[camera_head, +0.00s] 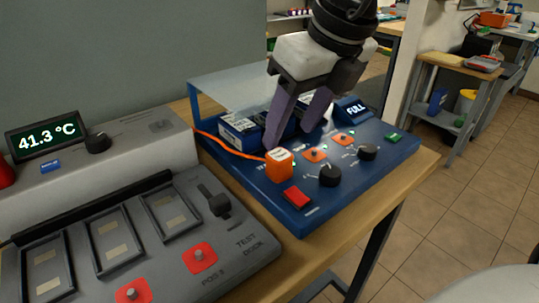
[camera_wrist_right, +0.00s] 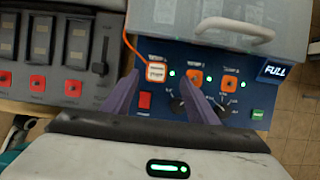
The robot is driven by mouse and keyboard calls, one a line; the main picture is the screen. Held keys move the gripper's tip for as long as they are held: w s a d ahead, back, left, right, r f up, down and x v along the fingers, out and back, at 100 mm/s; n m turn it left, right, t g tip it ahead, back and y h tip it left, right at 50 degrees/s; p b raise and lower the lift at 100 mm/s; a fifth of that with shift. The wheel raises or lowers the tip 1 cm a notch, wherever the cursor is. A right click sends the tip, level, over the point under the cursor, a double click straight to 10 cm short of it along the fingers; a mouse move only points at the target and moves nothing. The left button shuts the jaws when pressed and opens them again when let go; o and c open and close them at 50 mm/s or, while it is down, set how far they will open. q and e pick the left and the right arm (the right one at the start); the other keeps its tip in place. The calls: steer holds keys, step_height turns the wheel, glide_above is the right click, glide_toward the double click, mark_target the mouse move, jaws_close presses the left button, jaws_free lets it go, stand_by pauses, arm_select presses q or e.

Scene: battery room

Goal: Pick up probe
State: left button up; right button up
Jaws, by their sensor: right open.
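The probe (camera_head: 279,164) is an orange block with a white top and an orange cable running off to the left. It sits upright on the blue panel (camera_head: 345,187), near its left side. It also shows in the right wrist view (camera_wrist_right: 156,72), between and ahead of the two fingers. My right gripper (camera_head: 292,136) is open and empty, with purple fingers pointing down over the panel, behind the probe in the head view. In the wrist view my right gripper (camera_wrist_right: 160,78) has its fingers spread. Whether a finger touches the probe I cannot tell. My left gripper is not in view.
The blue panel carries a red switch (camera_head: 298,196), black knobs (camera_head: 330,175), orange sockets (camera_head: 315,155) and a "FULL" display (camera_head: 351,108). A clear cover (camera_wrist_right: 235,28) stands raised behind. A grey test dock (camera_head: 150,235) lies left, with a 41.3 °C display (camera_head: 46,135).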

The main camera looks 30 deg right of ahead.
mark_target(280, 154)
steer(key=x, duration=0.7)
steer(key=shift+s+a+f+b, duration=0.2)
steer(key=shift+a+f+b, duration=0.1)
steer(key=shift+f, duration=0.2)
steer(key=shift+c, duration=0.3)
steer(key=c, duration=1.2)
steer(key=shift+r, duration=0.15)
